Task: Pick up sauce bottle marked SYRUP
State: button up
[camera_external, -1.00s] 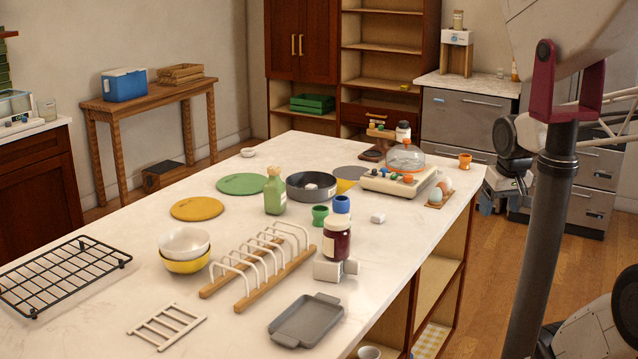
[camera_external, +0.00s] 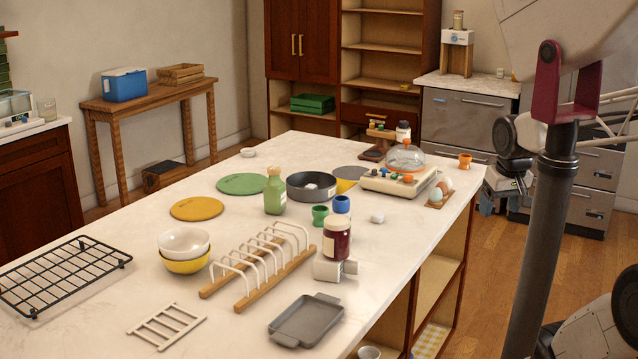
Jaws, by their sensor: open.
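No label reading SYRUP can be made out. A green sauce bottle (camera_external: 274,193) stands upright on the island, left of a dark pan. A smaller dark bottle with a white cap (camera_external: 403,131) stands at the island's far end. A dark red jar with a pale lid (camera_external: 337,240) stands near the front edge.
The island top (camera_external: 110,225) holds a toast rack (camera_external: 258,268), grey tray (camera_external: 306,320), stacked bowls (camera_external: 185,250), a black wire rack (camera_external: 62,275), a dark pan (camera_external: 312,187) and a glass-domed appliance (camera_external: 399,180). A back counter (camera_external: 470,86) stands beyond my arm.

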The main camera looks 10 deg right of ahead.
dwell(0.4)
jog(key=o, duration=0.3)
jog(key=shift+o, duration=0.2)
jog(key=shift+w+a, duration=0.1)
jog(key=m+t+y, duration=0.3)
jog(key=m+y, duration=0.8)
jog(key=m, duration=0.8)
send_over(283, 185)
jog(key=s+d, duration=0.9)
jog(key=s, duration=0.3)
notch_tip(283, 185, down, 4)
jog(key=w+a+f+m, duration=0.1)
jog(key=w+f+m, duration=0.1)
jog(key=w, duration=0.1)
jog(key=w+a+f+m+t, duration=0.1)
jog(key=w+a+f+m, duration=0.1)
jog(key=w, duration=0.1)
jog(key=w+a+f+m+t, duration=0.1)
jog(key=w+a+f, duration=0.1)
jog(key=w, duration=0.1)
jog(key=shift+f+m, duration=0.4)
jog(key=shift+w+a+f, duration=0.15)
jog(key=shift+w, duration=0.1)
